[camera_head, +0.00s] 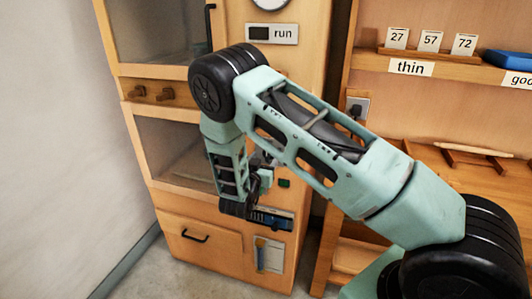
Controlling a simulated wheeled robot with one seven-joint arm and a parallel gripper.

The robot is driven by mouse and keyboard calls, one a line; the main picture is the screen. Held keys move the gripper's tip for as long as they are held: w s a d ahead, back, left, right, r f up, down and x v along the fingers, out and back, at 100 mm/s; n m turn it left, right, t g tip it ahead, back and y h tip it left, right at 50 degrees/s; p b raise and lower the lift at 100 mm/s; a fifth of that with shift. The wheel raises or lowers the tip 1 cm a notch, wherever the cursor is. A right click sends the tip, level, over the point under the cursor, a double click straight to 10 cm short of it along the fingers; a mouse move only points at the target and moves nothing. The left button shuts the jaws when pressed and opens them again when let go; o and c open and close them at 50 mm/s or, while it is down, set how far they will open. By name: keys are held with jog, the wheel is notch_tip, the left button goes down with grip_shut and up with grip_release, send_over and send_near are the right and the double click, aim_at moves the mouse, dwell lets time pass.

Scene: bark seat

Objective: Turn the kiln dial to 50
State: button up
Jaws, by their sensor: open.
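The wooden cabinet (205,225) that appears to be the kiln stands at the left, with glass-fronted doors above a drawer. A white round dial or gauge (268,3) is cut off at the top edge, so its reading does not show. No knob with a readable 50 is visible; my arm covers part of the cabinet's right panel. My gripper (259,184) is in front of that panel, left of a small green button (284,183). It is open and small in view, with nothing seen in it. Contact with the panel cannot be told.
A "run" plate with a dark switch (271,33) is above my arm. A shelf (440,68) at the right holds cards 27, 57, 72 and a blue object (508,58). A drawer handle (195,236) sticks out low left. Grey floor (150,280) is clear at lower left.

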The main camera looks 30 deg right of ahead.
aim_at(267, 154)
jog(key=shift+x, duration=1.6)
jog(key=c, duration=1)
jog(key=shift+o, duration=0.2)
